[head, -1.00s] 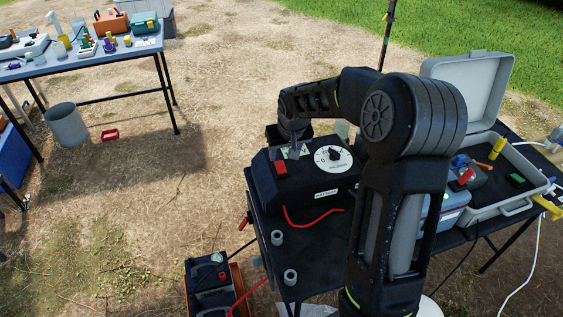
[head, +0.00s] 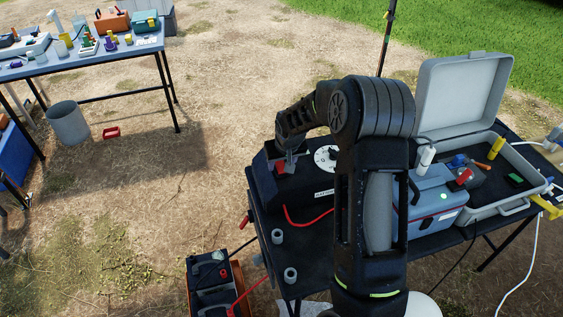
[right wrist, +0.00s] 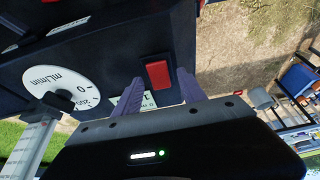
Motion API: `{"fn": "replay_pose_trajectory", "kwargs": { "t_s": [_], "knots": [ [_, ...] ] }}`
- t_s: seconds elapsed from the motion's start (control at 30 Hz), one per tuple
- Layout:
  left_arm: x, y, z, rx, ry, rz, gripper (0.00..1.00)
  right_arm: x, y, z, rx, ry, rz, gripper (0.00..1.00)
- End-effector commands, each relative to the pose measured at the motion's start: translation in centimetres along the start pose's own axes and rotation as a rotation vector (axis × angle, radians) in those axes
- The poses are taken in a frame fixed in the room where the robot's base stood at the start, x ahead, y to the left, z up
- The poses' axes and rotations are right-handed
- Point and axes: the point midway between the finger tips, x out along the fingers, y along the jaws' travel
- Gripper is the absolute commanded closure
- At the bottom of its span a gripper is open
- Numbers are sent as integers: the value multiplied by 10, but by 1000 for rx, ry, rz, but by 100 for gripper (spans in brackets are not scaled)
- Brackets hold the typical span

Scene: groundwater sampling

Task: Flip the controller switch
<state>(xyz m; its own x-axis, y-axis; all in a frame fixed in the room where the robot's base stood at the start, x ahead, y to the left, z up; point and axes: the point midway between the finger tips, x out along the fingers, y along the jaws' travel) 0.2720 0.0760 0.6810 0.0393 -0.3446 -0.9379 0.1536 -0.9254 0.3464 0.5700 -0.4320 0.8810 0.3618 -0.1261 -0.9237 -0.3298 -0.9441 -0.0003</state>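The controller is a black box (head: 262,182) on the dark table, with a white dial (head: 325,157) on its sloped top. Its red switch (head: 281,169) is partly covered by my right gripper (head: 287,160) in the head view. In the right wrist view the red switch (right wrist: 158,73) shows just beyond and between the tips of my right gripper (right wrist: 160,77). The fingers are apart with nothing held between them. I cannot tell whether a finger touches the switch. The dial also shows in the right wrist view (right wrist: 62,88). My left gripper is not in view.
A blue-grey box (head: 432,205) and an open grey case (head: 463,100) stand right of my arm. A red cable (head: 307,220) lies at the controller's front. A battery (head: 211,278) sits on the ground below. Another table (head: 85,58) stands far left.

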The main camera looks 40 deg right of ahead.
Motion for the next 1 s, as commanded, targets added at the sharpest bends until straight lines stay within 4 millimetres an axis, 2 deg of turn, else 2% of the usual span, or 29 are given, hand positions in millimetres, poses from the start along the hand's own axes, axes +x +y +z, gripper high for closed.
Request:
{"fn": "replay_pose_trajectory", "kwargs": {
  "t_s": [0.07,0.57,0.87,1.0],
  "knots": [
    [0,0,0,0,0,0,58,0,0,0,0,0,0,59],
    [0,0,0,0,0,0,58,0,0,0,0,0,0,100],
    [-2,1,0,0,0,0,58,-1,0,-1,-1,-10,1,100],
    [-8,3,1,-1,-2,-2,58,-1,1,-4,0,-68,5,100]
  ]
}}
